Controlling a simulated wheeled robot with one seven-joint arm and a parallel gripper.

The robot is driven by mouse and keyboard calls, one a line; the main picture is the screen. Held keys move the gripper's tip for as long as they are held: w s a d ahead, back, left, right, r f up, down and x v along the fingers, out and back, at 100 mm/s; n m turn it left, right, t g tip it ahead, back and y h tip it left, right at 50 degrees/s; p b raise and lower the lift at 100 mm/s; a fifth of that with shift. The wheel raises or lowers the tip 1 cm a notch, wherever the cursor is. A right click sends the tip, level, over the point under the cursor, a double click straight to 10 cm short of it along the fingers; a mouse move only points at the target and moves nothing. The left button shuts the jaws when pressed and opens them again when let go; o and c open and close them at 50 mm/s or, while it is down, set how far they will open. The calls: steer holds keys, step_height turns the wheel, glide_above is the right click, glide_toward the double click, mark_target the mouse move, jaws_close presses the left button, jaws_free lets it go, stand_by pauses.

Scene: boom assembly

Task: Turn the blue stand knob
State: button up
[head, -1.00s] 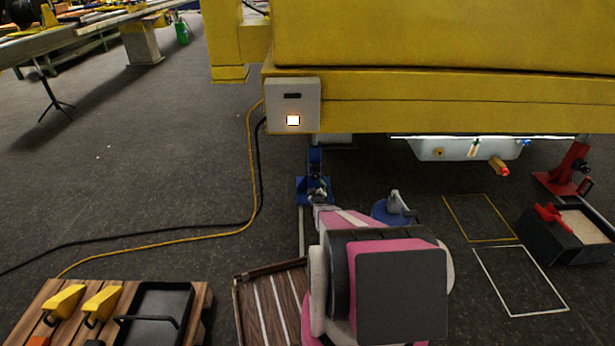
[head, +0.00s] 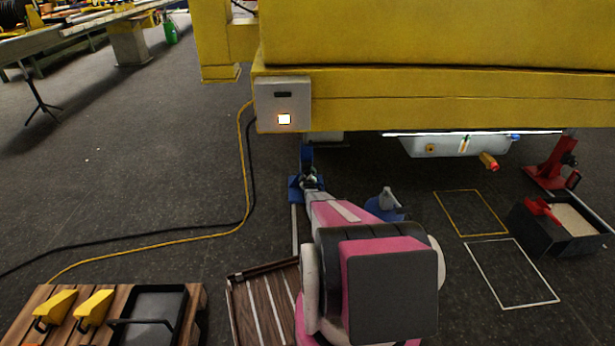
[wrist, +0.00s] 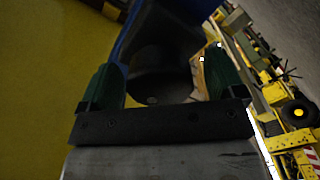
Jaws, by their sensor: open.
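The blue stand (head: 307,158) stands under the yellow boom, in the upper middle of the head view. My gripper (head: 311,182) is at the stand's lower part, small and partly merged with it there. In the wrist view my gripper (wrist: 160,78) has two green fingers spread apart. A blue surface of the stand (wrist: 178,12) lies just beyond them, with a dark rounded part between the fingers. I cannot tell whether that dark part is the knob, or whether the fingers touch it. The knob is not clear in the head view.
The yellow boom (head: 420,95) hangs low above the stand, with a grey box (head: 283,104) on its side. A blue-based object (head: 385,206) stands right of my arm. A red stand (head: 552,165) and dark bin (head: 550,238) are farther right. Cables cross the left floor.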

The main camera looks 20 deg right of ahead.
steer(key=c, duration=0.9)
steer(key=shift+c, duration=0.2)
steer(key=shift+m, duration=0.3)
